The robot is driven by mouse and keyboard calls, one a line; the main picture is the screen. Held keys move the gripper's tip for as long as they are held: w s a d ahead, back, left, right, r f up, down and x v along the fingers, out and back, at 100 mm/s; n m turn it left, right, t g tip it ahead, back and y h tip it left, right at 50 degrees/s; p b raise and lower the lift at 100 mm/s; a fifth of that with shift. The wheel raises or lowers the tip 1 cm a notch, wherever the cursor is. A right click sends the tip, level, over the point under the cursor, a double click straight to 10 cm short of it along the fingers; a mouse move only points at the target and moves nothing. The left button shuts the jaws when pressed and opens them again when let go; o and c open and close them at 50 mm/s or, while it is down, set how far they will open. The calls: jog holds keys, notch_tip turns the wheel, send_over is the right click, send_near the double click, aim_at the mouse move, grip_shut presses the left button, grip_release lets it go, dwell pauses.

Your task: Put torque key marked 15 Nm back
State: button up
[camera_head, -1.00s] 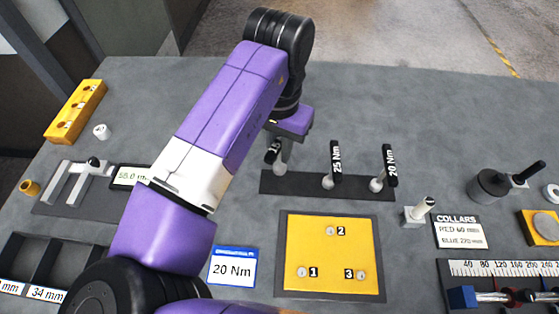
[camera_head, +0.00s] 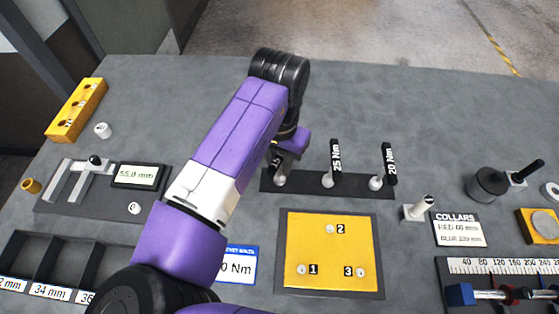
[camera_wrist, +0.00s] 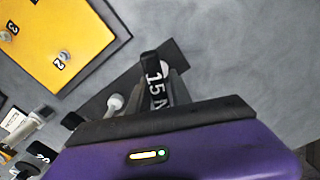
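The torque key marked 15 (camera_head: 276,160) has a black handle with white lettering and stands at the left end of the dark rack (camera_head: 308,184). Its pale lower end shows at the rack surface. In the wrist view the key (camera_wrist: 155,85) sits between my fingers with "15" readable. My gripper (camera_head: 284,163) is shut on its handle, close above the rack; it also shows in the wrist view (camera_wrist: 162,90). My gripper partly hides the key in the head view. The keys marked 25 Nm (camera_head: 336,160) and 20 Nm (camera_head: 389,165) stand in the rack to the right.
A yellow plate (camera_head: 330,250) with numbered points 1, 2 and 3 lies in front of the rack. A blue-edged card (camera_head: 240,266) lies left of it, partly behind my arm. A small post (camera_head: 417,209) and a collars sign (camera_head: 458,230) stand right. The bench behind the rack is clear.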

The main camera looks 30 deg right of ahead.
jog(key=shift+o, duration=0.7)
notch_tip(320, 180, up, 12)
jog(key=shift+r+b, duration=0.15)
jog(key=shift+b, duration=0.25)
